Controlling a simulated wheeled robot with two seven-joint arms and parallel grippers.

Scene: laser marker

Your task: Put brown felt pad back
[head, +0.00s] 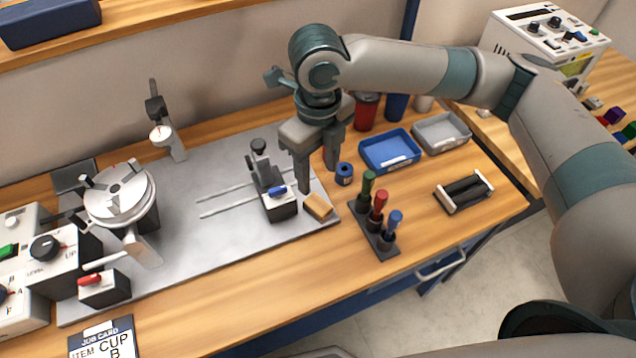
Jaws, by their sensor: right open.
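A small tan-brown block, which looks like the brown felt pad (318,205), lies at the right front corner of the grey metal plate (235,240). My right gripper (318,181) points down just behind the pad, with its two fingers apart and nothing seen between them. One fingertip is close to the pad's back left edge in the picture; I cannot tell whether they touch. My left gripper is not in view.
A marker stand (382,242) with green, red and blue tops is right of the pad. A blue roll (344,174) stands beside my fingers. A clamp block with a blue switch (279,205) is left. Blue (390,136) and grey (427,145) trays lie behind.

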